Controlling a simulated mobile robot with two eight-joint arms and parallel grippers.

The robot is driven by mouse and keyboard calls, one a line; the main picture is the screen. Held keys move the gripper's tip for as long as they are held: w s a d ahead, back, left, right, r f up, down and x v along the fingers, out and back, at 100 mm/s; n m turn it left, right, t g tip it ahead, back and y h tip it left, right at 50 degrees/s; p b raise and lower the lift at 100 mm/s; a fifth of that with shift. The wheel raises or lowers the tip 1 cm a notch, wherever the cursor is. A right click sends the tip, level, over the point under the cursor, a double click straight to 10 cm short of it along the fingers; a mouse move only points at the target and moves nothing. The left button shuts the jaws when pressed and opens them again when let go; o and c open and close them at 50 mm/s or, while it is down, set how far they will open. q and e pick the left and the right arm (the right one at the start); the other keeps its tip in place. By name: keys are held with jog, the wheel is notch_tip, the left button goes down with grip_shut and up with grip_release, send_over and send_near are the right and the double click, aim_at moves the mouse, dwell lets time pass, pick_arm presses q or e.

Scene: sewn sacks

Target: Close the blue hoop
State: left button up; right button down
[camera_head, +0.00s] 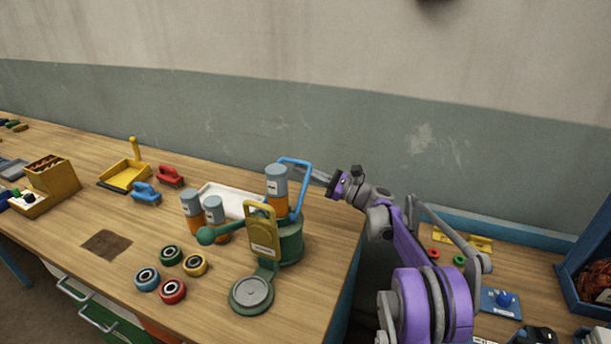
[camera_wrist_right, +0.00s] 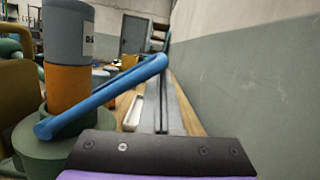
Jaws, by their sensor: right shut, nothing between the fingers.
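The blue hoop (camera_head: 304,186) stands raised at the right side of a green round base (camera_head: 288,243), its top bar beside the upper part of a grey-and-orange canister (camera_head: 276,188). In the right wrist view the blue hoop (camera_wrist_right: 104,92) slants from the green base (camera_wrist_right: 45,145) up to the right, past the canister (camera_wrist_right: 68,60). My right gripper (camera_head: 309,174) is shut and empty, its grey fingers by the hoop's upper end. Whether they touch the hoop I cannot tell. My left gripper is not in view.
A yellow plate (camera_head: 262,232) with a green-knobbed lever stands in front of the base. Two more canisters (camera_head: 192,209) and a white tray (camera_head: 222,199) are to the left. Several coloured rings (camera_head: 172,291) lie in front. The table's right edge is close to the base.

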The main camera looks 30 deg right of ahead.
dwell(0.3)
jog(key=shift+s+a+r+n, duration=0.15)
jog(key=shift+a+r+n, duration=0.05)
jog(key=shift+r+n, duration=0.25)
jog(key=shift+p, duration=0.3)
jog(key=s+a+r+n+g+y+p, duration=0.1)
jog(key=s+a+r+n+g+p, duration=0.1)
jog(key=s+a+r+n, duration=0.2)
jog(key=shift+a+r+n+p, duration=0.2)
jog(key=shift+r+n+p, duration=0.2)
jog(key=shift+n, duration=0.85)
